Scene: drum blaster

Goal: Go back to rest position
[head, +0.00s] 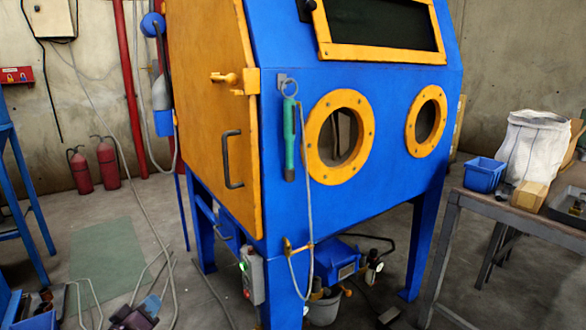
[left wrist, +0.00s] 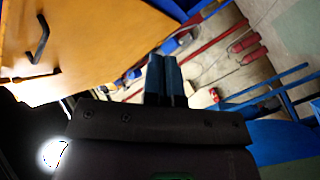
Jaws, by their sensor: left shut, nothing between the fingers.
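My left gripper (head: 150,304) is low at the bottom left of the head view, in front of the blaster and apart from it. In the left wrist view its two dark blue fingers (left wrist: 164,78) lie together, shut and empty. The blue blaster cabinet (head: 285,225) fills the middle of the head view. Its orange side door (head: 205,110) looks closed and has a dark handle (head: 231,160). The door also shows at the upper left of the left wrist view (left wrist: 90,40). My right gripper is not in view.
A workbench (head: 452,206) with a blue bin (head: 484,175) and a white sack (head: 533,145) stands at the right. Red extinguishers (head: 80,170) stand by the back wall. A blue frame (head: 30,190) is at the left edge. Open floor (head: 108,250) lies between it and the blaster.

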